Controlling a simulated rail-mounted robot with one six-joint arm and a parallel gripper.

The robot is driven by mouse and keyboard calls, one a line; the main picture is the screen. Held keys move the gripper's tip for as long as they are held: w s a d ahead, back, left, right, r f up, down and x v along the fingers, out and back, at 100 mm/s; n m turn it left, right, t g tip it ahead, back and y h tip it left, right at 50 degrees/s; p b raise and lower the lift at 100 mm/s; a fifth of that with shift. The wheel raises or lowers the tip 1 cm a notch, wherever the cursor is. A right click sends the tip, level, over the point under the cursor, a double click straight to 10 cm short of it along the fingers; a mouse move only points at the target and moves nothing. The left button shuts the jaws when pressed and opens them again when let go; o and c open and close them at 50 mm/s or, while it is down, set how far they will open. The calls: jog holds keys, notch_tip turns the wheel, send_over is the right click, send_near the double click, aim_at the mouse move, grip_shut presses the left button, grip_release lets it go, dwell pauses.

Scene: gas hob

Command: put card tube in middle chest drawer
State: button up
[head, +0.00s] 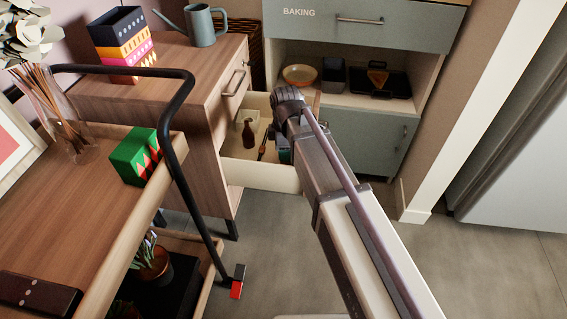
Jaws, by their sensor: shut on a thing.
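The chest (180,95) is wooden, with a drawer (262,176) pulled out on its right side. Inside the open drawer lie a brown bottle (249,134) and a few small things. A closed drawer front with a bar handle (234,82) sits above it. My arm reaches over the open drawer, and my gripper (284,148) is down at its right end, largely hidden behind my own wrist. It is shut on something. The card tube is not clearly visible; a tan-brown patch beside my wrist may be part of it.
A trolley (70,200) with a black rail stands at the left, carrying a green box (137,156) and a vase. A watering can (203,25) and stacked boxes (122,44) stand on the chest. A grey cabinet (365,142) stands close behind the drawer. The floor in front is clear.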

notch_tip(320, 180, down, 4)
jog(key=b, duration=0.3)
jog(key=shift+r, duration=0.3)
jog(key=shift+f, duration=0.2)
jog(key=o, duration=0.9)
jog(key=shift+r, duration=0.15)
notch_tip(320, 180, up, 12)
jog(key=r+p, duration=0.1)
jog(key=p, duration=1.2)
jog(key=s+d+m, duration=1.4)
jog(key=d+m, duration=0.1)
jog(key=m, duration=0.2)
jog(key=shift+s+d+f+b, duration=0.2)
jog(key=shift+s+f+b, duration=0.2)
jog(key=shift+f, duration=0.05)
